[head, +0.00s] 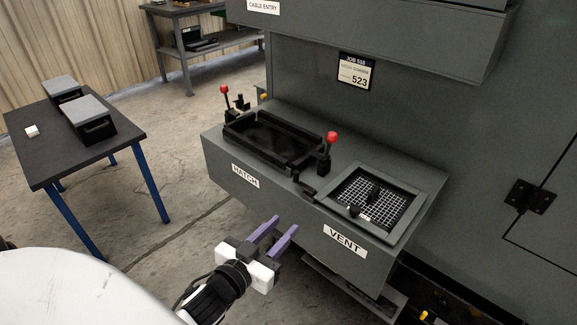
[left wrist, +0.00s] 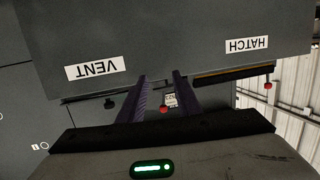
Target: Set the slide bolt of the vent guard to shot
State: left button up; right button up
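The vent guard (head: 408,196), a dark frame with a pale mesh, lies on the top of the grey housing at the right, above the VENT label (head: 345,241). A small dark knob (head: 354,210) at its near edge looks like the slide bolt; its position is too small to tell. My left gripper (head: 286,222) is open and empty, in front of the housing's front face, left of the VENT label and apart from the guard. My right gripper is not in view.
The black hatch frame (head: 262,150) with red-knobbed clamps (head: 332,138) lies left of the guard. A dark crank-like part (head: 304,187) stands between them. The cabinet wall rises behind. A blue-legged table (head: 60,160) with grey boxes stands left; floor between is clear.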

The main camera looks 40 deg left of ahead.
pick_arm(q)
jog(key=t, duration=0.2)
send_near(295, 176)
jog(key=w, duration=0.2)
jog(key=shift+y, duration=0.4)
jog(key=w, duration=0.5)
jog(key=w+a, duration=0.1)
jog(key=w, duration=0.2)
jog(key=shift+w+a+r+p, duration=0.1)
jog(key=shift+w+p, duration=0.2)
jog(key=shift+w, duration=0.1)
grip_shut()
